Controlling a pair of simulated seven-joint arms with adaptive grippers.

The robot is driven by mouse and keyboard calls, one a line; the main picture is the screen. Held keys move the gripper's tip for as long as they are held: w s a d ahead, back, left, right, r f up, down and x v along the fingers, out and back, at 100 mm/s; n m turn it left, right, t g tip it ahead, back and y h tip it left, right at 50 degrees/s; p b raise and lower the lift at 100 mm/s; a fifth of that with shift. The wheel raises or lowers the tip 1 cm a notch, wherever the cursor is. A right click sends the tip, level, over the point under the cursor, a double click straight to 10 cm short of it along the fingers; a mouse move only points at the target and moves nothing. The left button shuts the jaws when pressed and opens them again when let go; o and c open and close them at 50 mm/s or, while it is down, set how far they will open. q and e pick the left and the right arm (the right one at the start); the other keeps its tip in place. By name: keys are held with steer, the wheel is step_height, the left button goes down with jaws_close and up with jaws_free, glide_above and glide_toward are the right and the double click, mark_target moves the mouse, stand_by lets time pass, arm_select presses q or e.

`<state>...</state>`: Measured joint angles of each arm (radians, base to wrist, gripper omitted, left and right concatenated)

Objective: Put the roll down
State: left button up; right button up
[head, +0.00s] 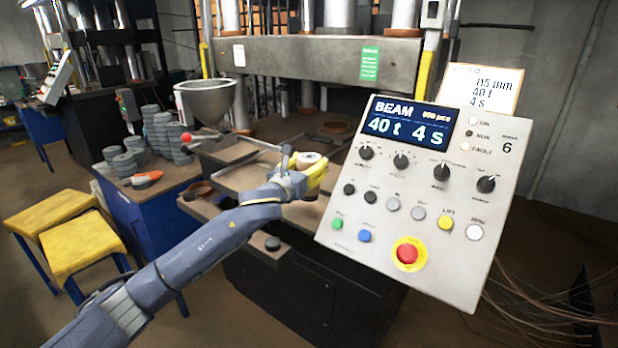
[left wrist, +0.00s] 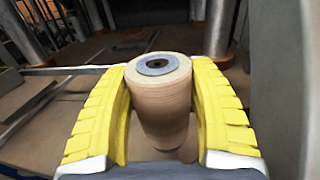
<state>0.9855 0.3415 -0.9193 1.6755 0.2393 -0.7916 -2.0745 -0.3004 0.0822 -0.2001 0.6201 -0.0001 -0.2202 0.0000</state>
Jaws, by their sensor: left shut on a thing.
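The roll (left wrist: 162,100) is a tan cylinder with a grey ring and a dark hole at its top end. In the left wrist view it stands between the two yellow fingers of my left gripper (left wrist: 160,85), which are shut on its sides. In the head view the left gripper (head: 312,178) is in front of the press, left of the control panel. Only the pale top of the roll (head: 308,160) shows there; fingers hide the rest. Whether its bottom touches a surface is hidden. My right gripper is not in view.
The control panel (head: 415,190) stands close on the right. Behind the gripper is the press table with a flat tray (head: 235,152) and a rod with a red knob (head: 187,137). A grey hopper (head: 205,100) and stacked grey discs (head: 160,130) are to the left, beyond yellow stools (head: 82,247).

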arm_select(q)
steer(key=shift+f, duration=1.85)
steer(key=shift+f, duration=0.15)
steer(key=o, duration=1.6)
steer(key=shift+c, duration=0.2)
steer(key=shift+s, duration=0.2)
steer(key=v, duration=1.1)
steer(key=shift+s+a, duration=0.25)
steer(key=shift+s, duration=0.05)
